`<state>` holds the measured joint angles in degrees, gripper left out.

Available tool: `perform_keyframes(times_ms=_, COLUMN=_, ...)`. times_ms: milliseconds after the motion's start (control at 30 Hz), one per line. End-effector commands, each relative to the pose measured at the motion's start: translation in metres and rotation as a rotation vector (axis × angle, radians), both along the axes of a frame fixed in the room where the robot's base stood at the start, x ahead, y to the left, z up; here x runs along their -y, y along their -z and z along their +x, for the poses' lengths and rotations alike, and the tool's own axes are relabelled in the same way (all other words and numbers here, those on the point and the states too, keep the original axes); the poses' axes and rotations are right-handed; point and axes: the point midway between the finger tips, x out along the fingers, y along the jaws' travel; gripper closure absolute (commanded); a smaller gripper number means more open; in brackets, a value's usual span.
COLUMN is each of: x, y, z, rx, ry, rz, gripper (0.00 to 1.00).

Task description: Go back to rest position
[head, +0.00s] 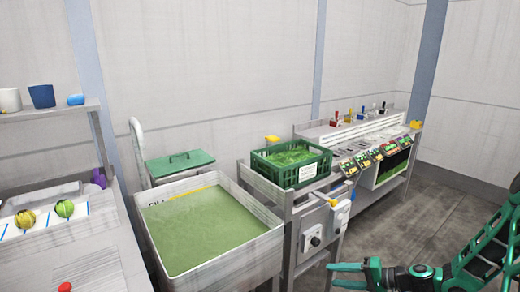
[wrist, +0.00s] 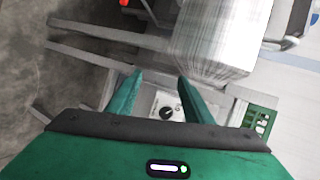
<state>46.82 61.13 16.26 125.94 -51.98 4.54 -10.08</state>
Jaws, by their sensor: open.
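My gripper (head: 345,275) is at the lower right of the head view, in front of the metal stand and above the floor. Its two green fingers are apart with nothing between them. In the wrist view my gripper (wrist: 160,85) also shows open and empty, with a white panel bearing a dark knob (wrist: 167,113) beyond the fingers. My green arm reaches in from the right edge of the head view.
A wash basin (head: 268,242) of green water stands left of the metal stand. A green crate (head: 318,171) of greens sits on the stand. A counter with several labelled bins (head: 362,160) is behind. Open floor (head: 405,235) lies at right.

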Motion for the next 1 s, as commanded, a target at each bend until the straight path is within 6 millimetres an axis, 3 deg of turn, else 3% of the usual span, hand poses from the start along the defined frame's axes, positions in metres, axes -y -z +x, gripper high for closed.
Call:
perform_keyframes(times_ms=467, x=0.041, y=-0.043, z=-0.074, rx=-0.167, ry=-0.255, rz=-0.440, gripper=0.54)
perform_keyframes(times_ms=1000, x=0.107, y=-0.143, z=-0.164, rx=-0.375, ry=-0.267, rz=-0.833, gripper=0.54)
